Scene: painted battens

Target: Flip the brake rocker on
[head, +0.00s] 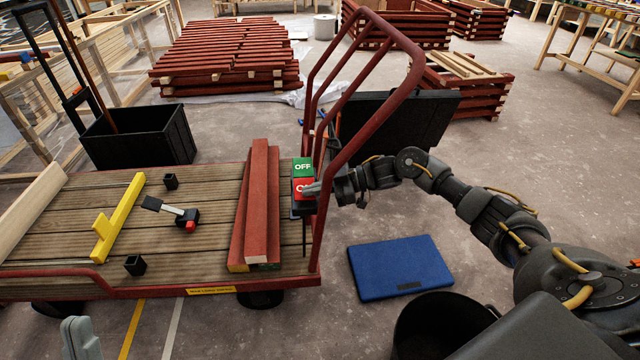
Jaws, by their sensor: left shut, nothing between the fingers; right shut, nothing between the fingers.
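The brake rocker is a small two-part switch on the cart's red handle frame. Its green half (303,167) reads OFF and is on top. Its red half (299,184) is below, with its lettering partly covered. My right gripper (309,188) is shut and empty, its fingertips over the right side of the red half. I cannot tell whether they touch it or which half is pressed in.
The flatbed cart (75,215) carries red battens (262,205), a yellow T-shaped piece (115,222) and a small clamp-like tool (180,213). Its red tubular handle (385,95) rises beside my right gripper. A blue case (398,267) and a black bucket (440,320) stand on the floor.

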